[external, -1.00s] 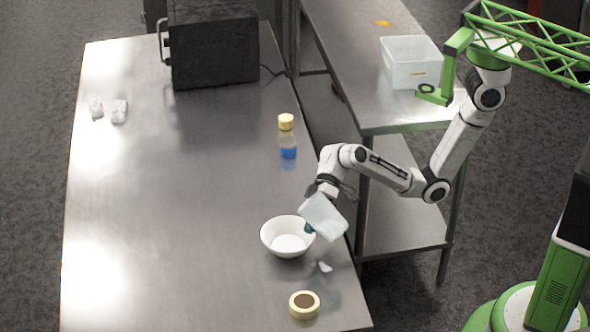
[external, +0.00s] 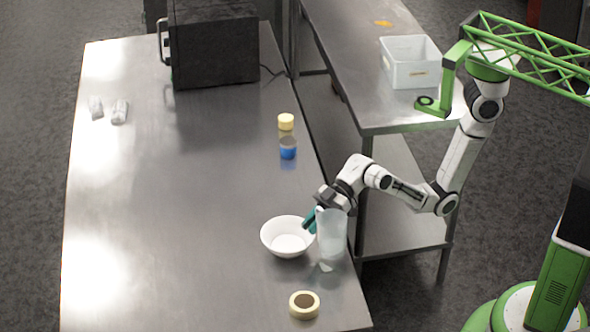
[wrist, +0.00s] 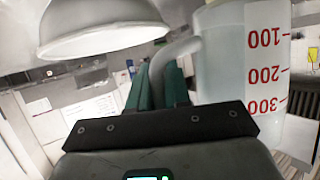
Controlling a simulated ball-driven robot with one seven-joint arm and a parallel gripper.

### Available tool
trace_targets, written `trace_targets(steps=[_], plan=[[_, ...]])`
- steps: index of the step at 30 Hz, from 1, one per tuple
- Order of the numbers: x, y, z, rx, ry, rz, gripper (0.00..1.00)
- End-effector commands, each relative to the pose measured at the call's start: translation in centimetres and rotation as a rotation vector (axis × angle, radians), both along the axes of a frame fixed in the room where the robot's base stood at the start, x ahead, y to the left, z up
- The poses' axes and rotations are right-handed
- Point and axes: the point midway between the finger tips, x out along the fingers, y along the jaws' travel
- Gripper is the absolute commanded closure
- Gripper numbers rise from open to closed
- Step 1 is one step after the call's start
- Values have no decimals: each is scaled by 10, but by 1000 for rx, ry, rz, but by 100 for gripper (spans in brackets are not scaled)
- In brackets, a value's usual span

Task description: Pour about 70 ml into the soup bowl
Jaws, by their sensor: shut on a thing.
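The white soup bowl (external: 287,226) stands on the steel table near its right edge. It also shows at the upper left of the wrist view (wrist: 100,32). I cannot tell whether liquid is in it. A translucent measuring jug (external: 331,238) is upright just right of the bowl. Its red marks 100, 200 and 300 show in the wrist view (wrist: 222,65). The liquid level in it cannot be made out. My gripper (external: 312,219), with teal fingers, is shut on the jug's handle (wrist: 178,50), between the jug and the bowl.
A yellow tape-like ring (external: 304,305) lies in front of the bowl. A yellow-capped item with a blue lower part (external: 288,149) stands behind. A dark oven (external: 213,45) and small wrapped pieces (external: 119,111) are farther back. A white bin (external: 410,62) is on the side table.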

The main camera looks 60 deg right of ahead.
Motion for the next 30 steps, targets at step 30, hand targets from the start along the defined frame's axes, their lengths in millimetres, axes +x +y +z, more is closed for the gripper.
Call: trace_targets(steps=[30], plan=[[-1, 0, 3, 6, -52, -1, 100]])
